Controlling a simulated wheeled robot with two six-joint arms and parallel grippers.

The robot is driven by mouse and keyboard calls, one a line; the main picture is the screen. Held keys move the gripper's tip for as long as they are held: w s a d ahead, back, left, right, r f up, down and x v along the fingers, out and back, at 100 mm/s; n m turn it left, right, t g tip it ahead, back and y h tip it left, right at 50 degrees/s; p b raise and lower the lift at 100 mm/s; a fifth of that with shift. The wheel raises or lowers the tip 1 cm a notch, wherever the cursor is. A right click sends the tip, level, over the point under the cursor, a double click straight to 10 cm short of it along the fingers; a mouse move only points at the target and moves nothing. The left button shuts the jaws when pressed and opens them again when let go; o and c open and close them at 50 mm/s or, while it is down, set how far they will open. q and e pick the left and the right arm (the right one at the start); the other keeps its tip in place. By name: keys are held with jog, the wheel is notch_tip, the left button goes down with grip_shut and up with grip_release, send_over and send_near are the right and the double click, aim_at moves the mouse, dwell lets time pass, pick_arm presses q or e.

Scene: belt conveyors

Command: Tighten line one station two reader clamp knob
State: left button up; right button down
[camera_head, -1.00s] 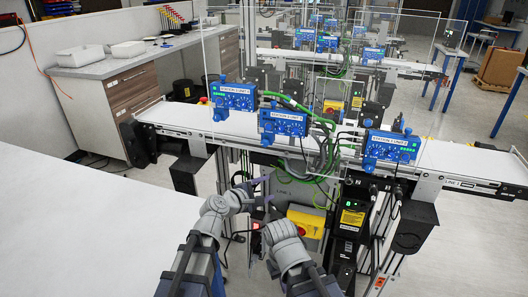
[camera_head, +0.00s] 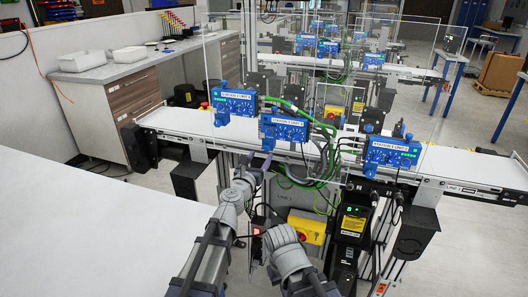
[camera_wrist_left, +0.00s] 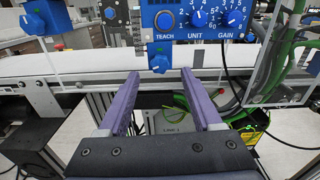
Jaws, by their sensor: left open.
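The middle blue reader (camera_head: 284,127), with a white label too small to read surely, is mounted at the near side of the closest belt. Its blue clamp knob (camera_head: 268,144) hangs below its left part. In the left wrist view the knob (camera_wrist_left: 160,62) shows below the reader's TEACH button, centred just above the fingertips. My left gripper (camera_head: 265,165) is open, with purple fingers pointing up at the knob. In the wrist view its fingers (camera_wrist_left: 160,76) are apart with nothing between them. My right arm comes in low at centre; its fingers cannot be made out.
Similar readers stand left (camera_head: 236,102) and right (camera_head: 393,150) on the belt conveyor (camera_head: 180,119). Green and black cables (camera_head: 325,150) hang right of the middle reader. A yellow box with a red button (camera_head: 308,229) sits below. A white table (camera_head: 80,230) fills the left.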

aim_at(265, 149)
pick_arm(q)
jog(key=x, duration=0.5)
jog(key=shift+s, duration=0.1)
grip_shut()
dwell(0.3)
